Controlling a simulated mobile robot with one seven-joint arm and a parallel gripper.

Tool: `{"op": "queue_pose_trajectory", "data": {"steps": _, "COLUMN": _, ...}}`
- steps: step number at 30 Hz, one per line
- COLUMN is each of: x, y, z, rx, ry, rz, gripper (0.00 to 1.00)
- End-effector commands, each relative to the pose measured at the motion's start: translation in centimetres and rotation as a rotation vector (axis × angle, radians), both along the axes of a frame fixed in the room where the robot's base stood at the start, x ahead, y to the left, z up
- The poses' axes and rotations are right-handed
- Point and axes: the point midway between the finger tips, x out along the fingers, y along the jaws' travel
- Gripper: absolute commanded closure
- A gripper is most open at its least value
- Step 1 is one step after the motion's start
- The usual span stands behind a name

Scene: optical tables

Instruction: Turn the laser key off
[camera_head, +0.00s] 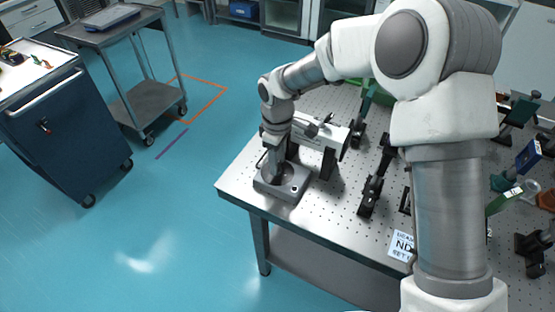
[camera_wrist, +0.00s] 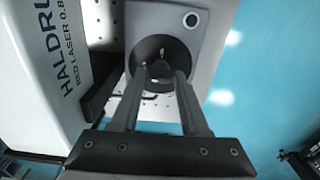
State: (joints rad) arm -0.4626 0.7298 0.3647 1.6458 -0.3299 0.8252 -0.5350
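The laser key (camera_wrist: 160,69) is a small dark knob in a round black recess on a grey control box (camera_wrist: 199,44). In the head view the grey box (camera_head: 294,189) sits at the near left corner of the perforated optical table. My gripper (camera_wrist: 160,77) points down into the recess, with one finger on each side of the key and a gap between the fingertips. Whether a finger touches the key cannot be told. In the head view my gripper (camera_head: 277,172) is over the box and hides the key. The key's angle is unclear.
Black optical mounts (camera_head: 371,193) and a sign (camera_head: 402,246) are to the right. A blue cabinet (camera_head: 55,125) and grey cart (camera_head: 145,101) stand left across open floor.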

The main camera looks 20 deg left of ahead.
Motion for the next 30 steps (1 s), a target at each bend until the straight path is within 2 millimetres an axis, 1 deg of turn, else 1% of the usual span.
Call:
{"op": "queue_pose_trajectory", "data": {"steps": 1, "x": 0.0, "y": 0.0, "z": 0.0, "rx": 0.0, "ry": 0.0, "rz": 0.0, "gripper": 0.44}}
{"op": "queue_pose_trajectory", "data": {"steps": 3, "x": 0.0, "y": 0.0, "z": 0.0, "rx": 0.0, "ry": 0.0, "rz": -0.001, "gripper": 0.31}}
{"op": "queue_pose_trajectory", "data": {"steps": 4, "x": 0.0, "y": 0.0, "z": 0.0, "rx": 0.0, "ry": 0.0, "rz": -0.001, "gripper": 0.3}}
{"op": "queue_pose_trajectory", "data": {"steps": 12, "x": 0.0, "y": 0.0, "z": 0.0, "rx": -0.001, "ry": 0.001, "rz": -0.002, "gripper": 0.3}}
{"op": "queue_pose_trajectory", "data": {"steps": 16, "x": 0.0, "y": 0.0, "z": 1.0, "rx": 0.001, "ry": -0.001, "rz": -0.002, "gripper": 0.3}}
{"op": "queue_pose_trajectory", "data": {"steps": 20, "x": 0.1, "y": 0.0, "z": 3.3, "rx": 0.002, "ry": -0.003, "rz": -0.002, "gripper": 0.3}}
{"op": "queue_pose_trajectory", "data": {"steps": 30, "x": 0.1, "y": 0.0, "z": 11.7, "rx": 0.002, "ry": -0.003, "rz": -0.003, "gripper": 0.3}}
